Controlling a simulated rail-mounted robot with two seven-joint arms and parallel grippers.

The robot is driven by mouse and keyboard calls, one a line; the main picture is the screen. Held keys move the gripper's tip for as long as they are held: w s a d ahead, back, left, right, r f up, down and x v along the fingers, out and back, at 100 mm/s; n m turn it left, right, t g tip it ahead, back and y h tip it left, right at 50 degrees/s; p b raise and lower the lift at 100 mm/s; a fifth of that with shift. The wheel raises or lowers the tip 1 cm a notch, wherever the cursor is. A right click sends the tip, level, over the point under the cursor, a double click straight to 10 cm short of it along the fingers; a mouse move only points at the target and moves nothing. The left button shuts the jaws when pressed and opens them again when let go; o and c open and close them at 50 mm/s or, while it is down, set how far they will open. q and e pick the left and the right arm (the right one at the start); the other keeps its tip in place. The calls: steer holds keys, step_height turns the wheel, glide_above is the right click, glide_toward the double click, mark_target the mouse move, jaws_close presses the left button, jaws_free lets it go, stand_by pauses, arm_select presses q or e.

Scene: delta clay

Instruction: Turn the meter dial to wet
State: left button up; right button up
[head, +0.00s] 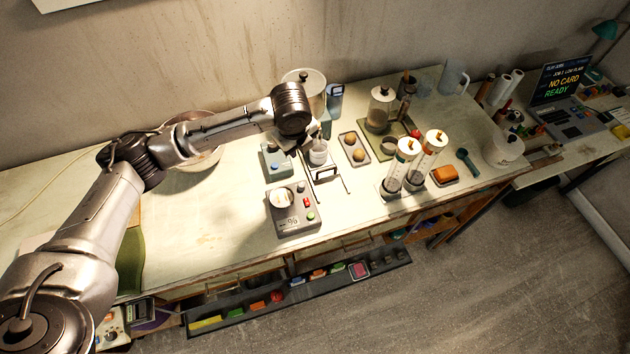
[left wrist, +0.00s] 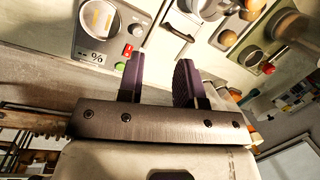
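I cannot make out a wet marking or tell which part is the dial. My left gripper (left wrist: 161,62) has its two dark fingers apart with nothing between them. In the head view, its wrist hangs behind the meter and partly hides the fingers. My right gripper is not in view.
A small teal-grey box (head: 276,162) stands behind the meter. A wire stand (head: 325,172) and a tray with round lumps (head: 354,149) are to the right, then two tall clear cylinders (head: 400,165).

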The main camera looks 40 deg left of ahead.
mark_target(301, 185)
arm_select(q)
steer(key=f+m, duration=0.4)
steer(key=f, duration=0.1)
steer(key=s+d+f+m+g, duration=0.1)
steer(key=f+m, duration=0.4)
steer(key=f+m+g+h, duration=0.1)
steer(key=f+m, duration=0.3)
steer(key=shift+s+d+f+b, duration=0.25)
steer(key=shift+d+f+b, duration=0.05)
steer(key=shift+f+b, duration=0.1)
jaws_close()
stand_by(0.4)
